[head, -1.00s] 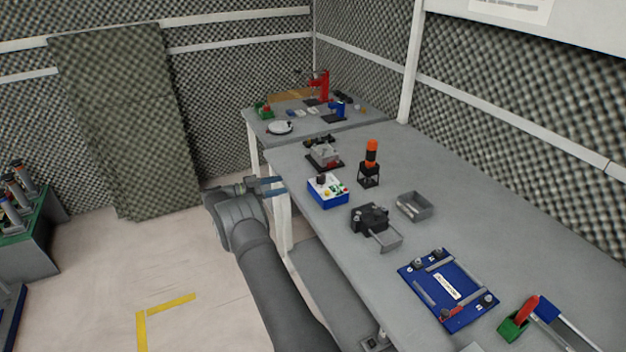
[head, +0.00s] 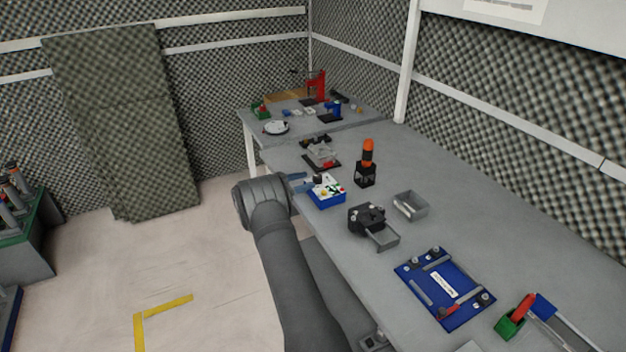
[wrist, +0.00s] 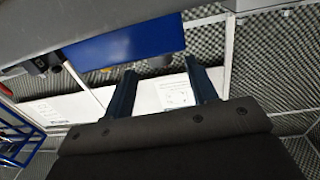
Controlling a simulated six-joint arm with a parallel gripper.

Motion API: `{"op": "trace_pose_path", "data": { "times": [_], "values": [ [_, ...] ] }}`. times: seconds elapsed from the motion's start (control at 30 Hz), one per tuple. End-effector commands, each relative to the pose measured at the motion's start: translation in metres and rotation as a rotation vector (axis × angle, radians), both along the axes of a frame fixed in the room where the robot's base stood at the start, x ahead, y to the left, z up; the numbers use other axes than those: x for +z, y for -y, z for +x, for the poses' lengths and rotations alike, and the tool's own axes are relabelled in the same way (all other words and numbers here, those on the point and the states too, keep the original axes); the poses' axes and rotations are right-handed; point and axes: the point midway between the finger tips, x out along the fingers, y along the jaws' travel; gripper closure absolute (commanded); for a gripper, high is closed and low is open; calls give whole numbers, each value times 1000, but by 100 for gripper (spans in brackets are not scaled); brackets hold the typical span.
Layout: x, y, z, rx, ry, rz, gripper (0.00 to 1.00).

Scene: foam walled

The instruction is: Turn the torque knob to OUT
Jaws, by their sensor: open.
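A blue box (head: 327,198) with a white top panel sits on the bench near its left edge. A dark knob (head: 318,179) stands at the back left of its panel; I take it for the torque knob, but its markings are too small to read. My gripper (head: 304,183) is open and empty, its blue fingers just left of the box and close to the knob. In the wrist view, the gripper (wrist: 160,72) points toward a blue face (wrist: 125,45), likely the box's side. Contact cannot be told.
A black stand with an orange top (head: 367,160) is right of the box. A black device with a tray (head: 368,218) and a grey bin (head: 411,206) are nearer. A grey fixture (head: 321,154) stands behind. A blue plate (head: 443,287) lies further forward.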

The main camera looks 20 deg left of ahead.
Motion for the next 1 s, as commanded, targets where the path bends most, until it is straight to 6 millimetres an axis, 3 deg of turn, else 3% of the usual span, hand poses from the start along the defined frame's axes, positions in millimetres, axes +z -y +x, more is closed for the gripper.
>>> {"op": "trace_pose_path", "data": {
  "times": [0.23, 0.6, 0.63, 0.83, 1.0],
  "values": [
    [0, 25, 22, -1, 1, -1, 47],
    [0, 30, 26, 0, 0, 0, 47],
    [0, 30, 26, 0, 0, 0, 49],
    [0, 29, 26, 0, 0, 0, 89],
    [0, 29, 26, -7, 1, 0, 92]
  ]
}}
